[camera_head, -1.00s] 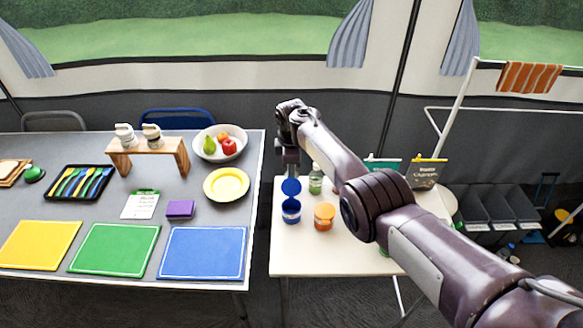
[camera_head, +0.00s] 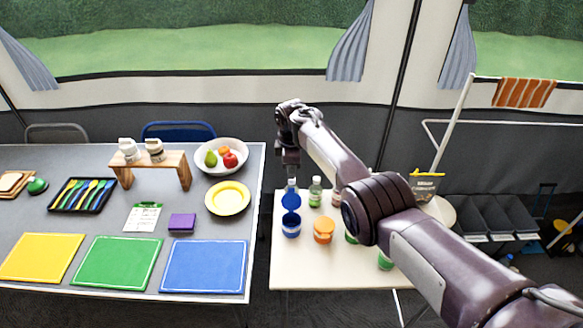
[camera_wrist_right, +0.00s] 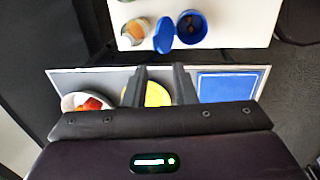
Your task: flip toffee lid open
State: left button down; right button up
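A blue jar (camera_head: 291,226) stands on the small cream table with its blue lid (camera_head: 291,203) swung up and open at the back. In the right wrist view the jar (camera_wrist_right: 190,27) shows dark contents, with the lid (camera_wrist_right: 164,36) beside its mouth. No label is readable, so I cannot confirm it is the toffee. My right gripper (camera_head: 289,172) is above and behind the lid, seemingly apart from it. In the wrist view its fingers (camera_wrist_right: 160,85) are spread with nothing between them. My left gripper is not in view.
An orange jar (camera_head: 323,231) stands right of the blue jar. Green jars (camera_head: 385,262) are partly hidden by my right arm. The grey table (camera_head: 110,215) at left holds boards and dishes. The cream table's front (camera_head: 310,268) is clear.

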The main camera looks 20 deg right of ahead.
notch_tip(320, 180, up, 8)
jog(key=shift+s+f, duration=0.15)
jog(key=shift+s, duration=0.25)
dwell(0.3)
jog(key=shift+a, duration=0.1)
